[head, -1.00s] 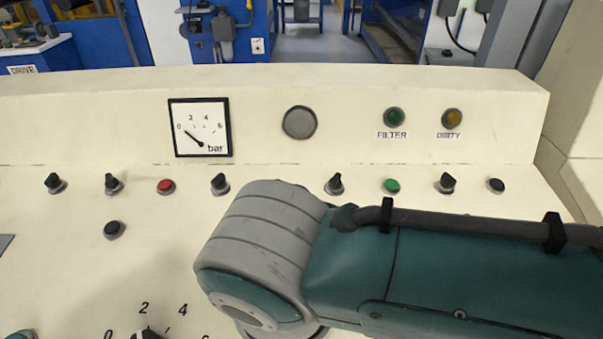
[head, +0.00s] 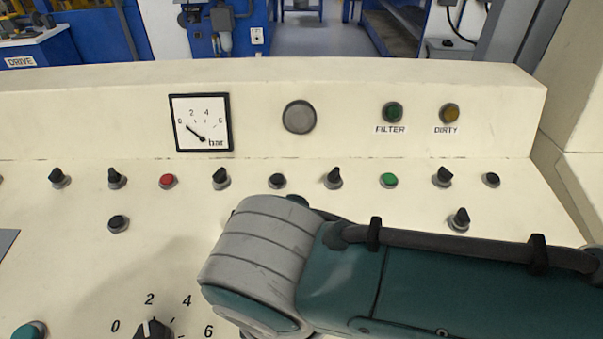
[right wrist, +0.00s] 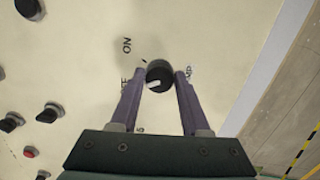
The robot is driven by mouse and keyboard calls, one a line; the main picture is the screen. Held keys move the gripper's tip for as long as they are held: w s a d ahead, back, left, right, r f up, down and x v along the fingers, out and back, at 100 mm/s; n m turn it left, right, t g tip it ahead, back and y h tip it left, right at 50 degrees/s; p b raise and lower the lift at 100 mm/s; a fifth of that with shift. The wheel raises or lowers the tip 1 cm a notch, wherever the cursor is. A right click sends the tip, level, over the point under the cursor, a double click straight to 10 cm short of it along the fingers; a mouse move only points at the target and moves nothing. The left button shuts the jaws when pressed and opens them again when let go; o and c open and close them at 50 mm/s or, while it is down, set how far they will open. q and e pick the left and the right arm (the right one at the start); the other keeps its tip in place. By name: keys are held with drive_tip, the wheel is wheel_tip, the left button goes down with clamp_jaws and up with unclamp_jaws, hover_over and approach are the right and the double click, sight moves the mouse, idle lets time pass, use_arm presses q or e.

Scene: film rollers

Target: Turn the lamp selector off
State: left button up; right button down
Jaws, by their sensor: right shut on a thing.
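In the right wrist view a round black selector knob (right wrist: 159,75) with a white mark stands on the cream panel. The label "ON" is beside it at the upper left, and other lettering is partly hidden by the fingers. My right gripper (right wrist: 160,78) has its two purple fingers on either side of this knob and is shut on it. In the head view my right arm covers the area below the row of switches, so the gripper and this knob are hidden there. My left gripper is not in view.
The cream panel (head: 70,270) carries a row of black selectors, a red button (head: 167,181) and a green button (head: 389,180). A bar gauge (head: 201,122), FILTER lamp (head: 393,112) and DIRTY lamp (head: 449,113) sit behind. A numbered dial (head: 152,330) is at the front.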

drive_tip(key=shift+c, duration=1.9)
unclamp_jaws()
drive_tip(key=shift+r, duration=0.1)
wheel_tip(320, 180, up, 10)
drive_tip(key=s+p, duration=0.1)
drive_tip(key=p, duration=0.1)
drive_tip(key=shift+a, duration=0.45)
drive_tip(key=shift+s, duration=0.1)
